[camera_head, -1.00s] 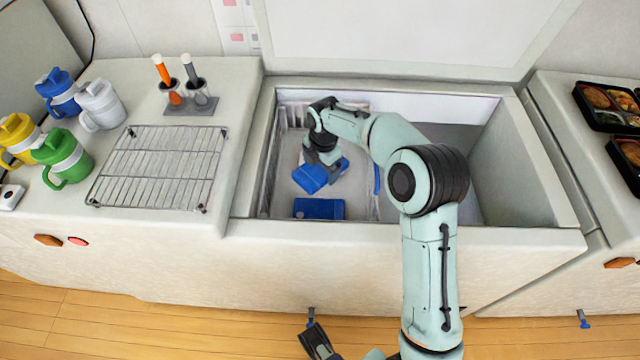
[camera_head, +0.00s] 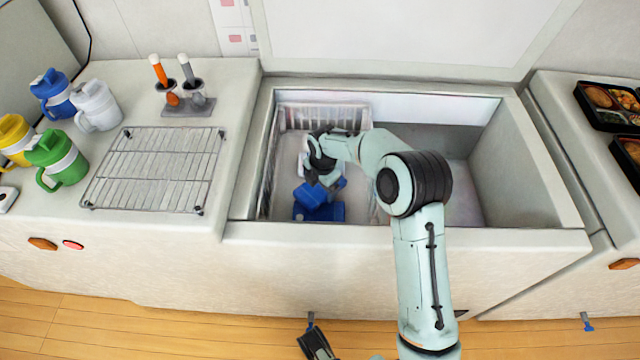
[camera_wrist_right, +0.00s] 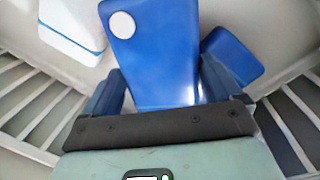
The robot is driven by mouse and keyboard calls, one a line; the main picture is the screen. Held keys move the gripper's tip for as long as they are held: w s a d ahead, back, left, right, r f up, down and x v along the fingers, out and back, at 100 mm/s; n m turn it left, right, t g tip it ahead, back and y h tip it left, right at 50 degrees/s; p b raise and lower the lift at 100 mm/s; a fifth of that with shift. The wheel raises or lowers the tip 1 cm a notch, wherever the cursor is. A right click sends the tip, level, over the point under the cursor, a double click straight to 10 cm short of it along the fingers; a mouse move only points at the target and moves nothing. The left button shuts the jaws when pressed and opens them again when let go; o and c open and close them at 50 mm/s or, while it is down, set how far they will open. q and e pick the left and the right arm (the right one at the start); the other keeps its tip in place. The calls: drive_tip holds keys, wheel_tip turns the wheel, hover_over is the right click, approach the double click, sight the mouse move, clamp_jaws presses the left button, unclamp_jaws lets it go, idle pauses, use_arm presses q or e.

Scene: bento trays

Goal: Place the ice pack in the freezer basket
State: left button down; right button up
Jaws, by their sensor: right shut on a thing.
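My right gripper (camera_head: 326,180) is shut on a blue ice pack (camera_head: 309,195), low inside the freezer basket (camera_head: 328,112). In the right wrist view the held ice pack (camera_wrist_right: 155,60) stands out between the fingers (camera_wrist_right: 165,95) and has a white round cap. A second blue pack (camera_head: 330,213) lies at the basket's front, partly behind the held one; a blue block also shows beside it in the wrist view (camera_wrist_right: 232,56). I cannot tell whether the held pack touches it. A dark part, possibly my left gripper (camera_head: 316,344), is low in the head view; its fingers are unclear.
The open freezer (camera_head: 540,160) has walls around the basket and free room to the right. A white block with a blue edge (camera_wrist_right: 72,28) shows in the wrist view. The left counter holds a wire rack (camera_head: 155,168) and several jugs (camera_head: 62,158). Bento trays (camera_head: 608,105) stand right.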

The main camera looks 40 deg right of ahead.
sight(322, 190)
drive_tip(key=o, duration=1.4)
drive_tip(key=shift+f, duration=0.1)
drive_tip(key=shift+c, duration=0.2)
use_arm(q)
drive_tip(key=shift+w, duration=0.1)
use_arm(e)
drive_tip(key=shift+r, duration=0.45)
use_arm(q)
drive_tip(key=shift+s+r+p, duration=0.65)
drive_tip(key=shift+r+p, duration=0.25)
drive_tip(key=shift+p, duration=0.2)
use_arm(e)
wheel_tip(322, 190, up, 11)
drive_tip(key=s, duration=0.1)
drive_tip(key=shift+s+a+r, duration=0.2)
drive_tip(key=shift+s, duration=0.05)
use_arm(q)
drive_tip(key=shift+d, duration=0.1)
